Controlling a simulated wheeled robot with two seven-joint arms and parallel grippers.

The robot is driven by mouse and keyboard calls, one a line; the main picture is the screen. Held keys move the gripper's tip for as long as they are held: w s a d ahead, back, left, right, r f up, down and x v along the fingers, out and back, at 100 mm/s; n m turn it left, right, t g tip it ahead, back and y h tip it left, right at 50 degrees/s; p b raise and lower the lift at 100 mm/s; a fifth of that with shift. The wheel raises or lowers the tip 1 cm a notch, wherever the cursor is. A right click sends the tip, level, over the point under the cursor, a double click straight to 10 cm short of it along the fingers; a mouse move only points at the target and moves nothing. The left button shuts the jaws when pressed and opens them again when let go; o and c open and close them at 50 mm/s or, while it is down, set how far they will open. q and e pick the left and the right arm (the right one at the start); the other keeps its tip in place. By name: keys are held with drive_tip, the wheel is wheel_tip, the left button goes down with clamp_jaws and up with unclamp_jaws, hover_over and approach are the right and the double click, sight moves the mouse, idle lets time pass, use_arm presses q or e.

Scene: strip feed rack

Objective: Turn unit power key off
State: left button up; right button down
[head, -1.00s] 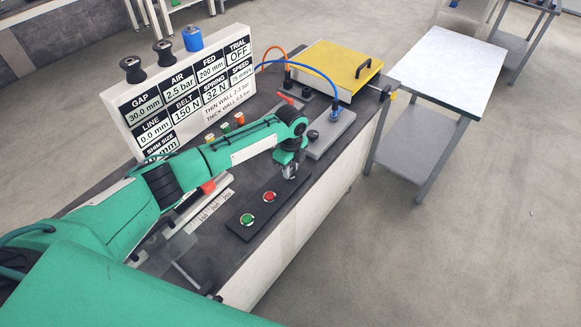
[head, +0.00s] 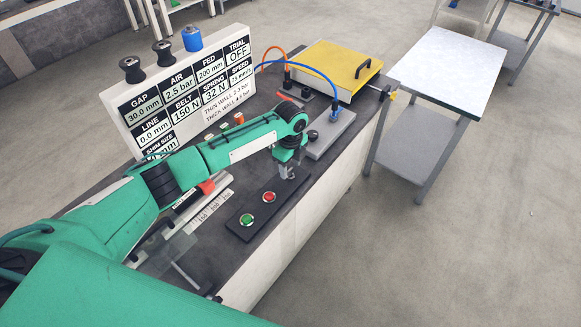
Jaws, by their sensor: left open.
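My left gripper (head: 288,175) points down over the far end of a black control panel (head: 256,205) on the bench. It is open, and nothing shows between its fingers. A green button (head: 247,219) and a red button (head: 268,197) sit on the near part of this panel. No power key is clearly visible; the panel's far end is partly hidden by my gripper. I cannot tell whether the fingers touch anything there. My right gripper is not in view.
A white sign board (head: 185,92) stands along the bench's back edge. Beyond my gripper are a grey block (head: 330,135) with a blue hose and a yellow-lidded box (head: 335,68). A white-topped table (head: 450,70) stands to the right, past open floor.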

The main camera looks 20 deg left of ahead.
sight(291, 169)
use_arm(q)
wheel_tip(291, 169, up, 13)
drive_tip(key=b, duration=0.3)
drive_tip(key=shift+f, duration=0.1)
